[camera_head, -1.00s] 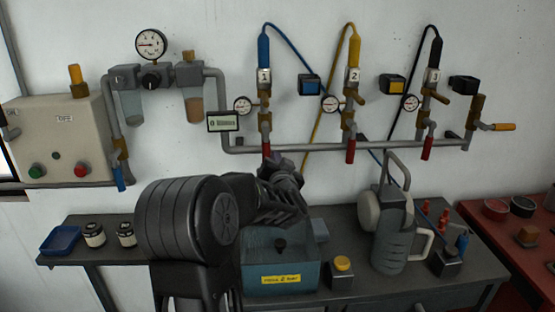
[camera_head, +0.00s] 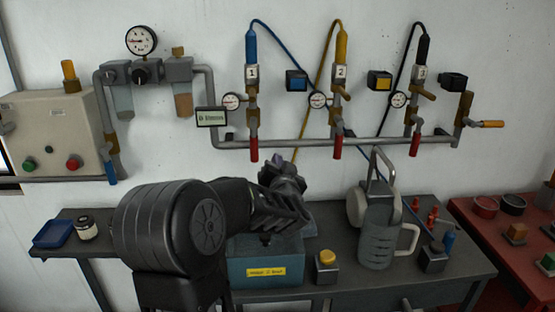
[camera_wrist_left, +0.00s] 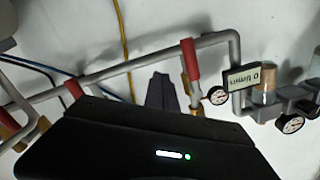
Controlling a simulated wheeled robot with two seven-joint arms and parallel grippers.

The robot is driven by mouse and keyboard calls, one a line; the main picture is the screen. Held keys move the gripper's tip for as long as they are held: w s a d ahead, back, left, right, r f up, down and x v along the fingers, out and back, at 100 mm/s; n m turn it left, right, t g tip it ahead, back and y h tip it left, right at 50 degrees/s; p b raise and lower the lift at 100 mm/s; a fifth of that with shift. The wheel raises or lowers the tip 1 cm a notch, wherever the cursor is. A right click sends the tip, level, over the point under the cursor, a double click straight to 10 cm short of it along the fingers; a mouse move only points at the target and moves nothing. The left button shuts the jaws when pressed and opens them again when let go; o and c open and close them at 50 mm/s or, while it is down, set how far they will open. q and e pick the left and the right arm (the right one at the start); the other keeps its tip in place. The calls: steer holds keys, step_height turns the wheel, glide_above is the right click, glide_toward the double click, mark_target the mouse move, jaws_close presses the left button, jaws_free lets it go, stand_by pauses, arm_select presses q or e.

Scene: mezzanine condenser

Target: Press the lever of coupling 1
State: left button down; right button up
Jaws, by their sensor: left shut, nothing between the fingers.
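Coupling 1 (camera_head: 251,73) hangs on the wall pipe under the blue hose, marked with a "1" plate. Its brass parts and a small gauge sit below the plate, and a red handle (camera_head: 254,149) hangs under the pipe. Which part is its lever is too small to tell. My left gripper (camera_head: 274,166) is shut and empty, below and slightly right of that red handle, apart from it. In the left wrist view the dark fingertips (camera_wrist_left: 160,89) show against the wall beside a red handle (camera_wrist_left: 190,60). My right gripper is not in view.
Coupling 2 (camera_head: 340,73) and coupling 3 (camera_head: 420,75) hang to the right on the same pipe (camera_head: 380,141). A flow display (camera_head: 211,117) is left of coupling 1. A blue box (camera_head: 264,272) and a grey jug (camera_head: 377,240) stand on the bench below.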

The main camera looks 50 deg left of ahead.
arm_select(q)
steer(key=v, duration=0.6)
steer(key=shift+w+d+b, duration=0.2)
steer(key=shift+w+b, duration=0.05)
steer(key=shift+b, duration=0.05)
steer(key=shift+f, duration=0.1)
steer(key=shift+f, duration=0.1)
